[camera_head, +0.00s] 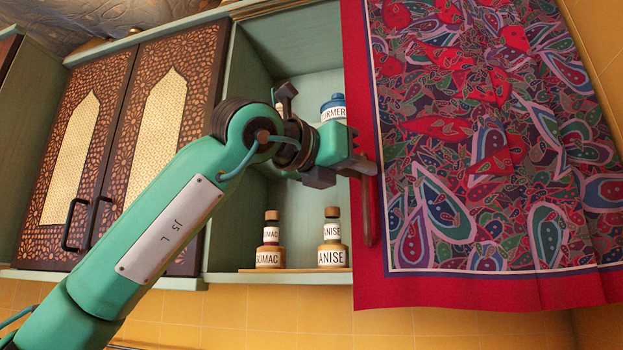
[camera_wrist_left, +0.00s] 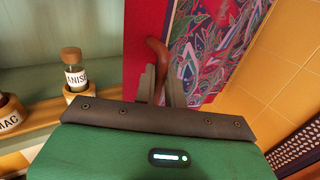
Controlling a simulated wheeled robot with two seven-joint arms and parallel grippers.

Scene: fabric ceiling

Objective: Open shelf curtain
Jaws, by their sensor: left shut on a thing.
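The shelf curtain (camera_head: 480,150) is a red cloth with a paisley pattern. It hangs over the right part of the open shelf (camera_head: 310,225), and the left part of the shelf is uncovered. A brown curved handle (camera_head: 367,215) hangs at the curtain's left edge; it also shows in the left wrist view (camera_wrist_left: 158,52). My left gripper (camera_head: 355,167) is at this edge, its fingers (camera_wrist_left: 162,82) shut around the handle in the left wrist view. The curtain also fills the upper middle of that view (camera_wrist_left: 215,45). My right gripper is in neither view.
Jars labelled sumac (camera_head: 270,245) and anise (camera_head: 332,245) stand on the lower shelf board, left of the curtain. A blue-lidded jar (camera_head: 333,106) stands higher, partly behind my gripper. Cabinet doors with dark pulls (camera_head: 150,150) are at the left. Yellow tiles (camera_head: 260,315) lie below.

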